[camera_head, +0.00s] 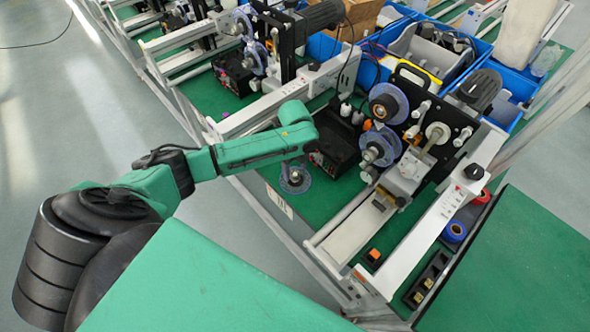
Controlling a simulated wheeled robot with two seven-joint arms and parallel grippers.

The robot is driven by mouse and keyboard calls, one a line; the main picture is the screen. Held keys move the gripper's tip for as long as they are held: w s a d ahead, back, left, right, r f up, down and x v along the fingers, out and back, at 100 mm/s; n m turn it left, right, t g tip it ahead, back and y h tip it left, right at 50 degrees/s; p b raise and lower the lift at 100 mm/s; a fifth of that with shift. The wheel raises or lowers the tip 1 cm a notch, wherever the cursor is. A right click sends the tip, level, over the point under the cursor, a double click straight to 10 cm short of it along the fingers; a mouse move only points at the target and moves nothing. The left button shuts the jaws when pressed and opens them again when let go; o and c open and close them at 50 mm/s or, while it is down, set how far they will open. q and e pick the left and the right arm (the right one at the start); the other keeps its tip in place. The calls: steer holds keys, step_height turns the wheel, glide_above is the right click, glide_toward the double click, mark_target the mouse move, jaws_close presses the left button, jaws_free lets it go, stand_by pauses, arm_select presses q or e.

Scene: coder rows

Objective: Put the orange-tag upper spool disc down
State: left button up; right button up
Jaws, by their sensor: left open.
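My left arm, green, reaches in from the left, and its gripper (297,168) points down at the front edge of the green table. The gripper is open; its fingers are small and partly hidden by the arm. A bluish see-through spool disc (294,187) is right under it, at the table's edge. I cannot tell whether the disc touches the table or the fingers. An upper spool disc (388,103) and a lower spool disc (378,148) are on the black-panel machine, with an orange patch (367,125) between them. My right gripper is not in view.
A black box (335,150) stands right behind the gripper. White rails (440,225) flank the machine. A small orange-topped block (373,255), blue tape (454,231) and red tape (482,196) lie at the front right. Blue bins (505,85) stand behind. The right green table (535,260) is largely clear.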

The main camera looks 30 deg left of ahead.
mark_target(295, 173)
arm_select(q)
step_height(295, 173, up, 11)
steer(key=b, duration=0.1)
steer(key=shift+f, duration=0.15)
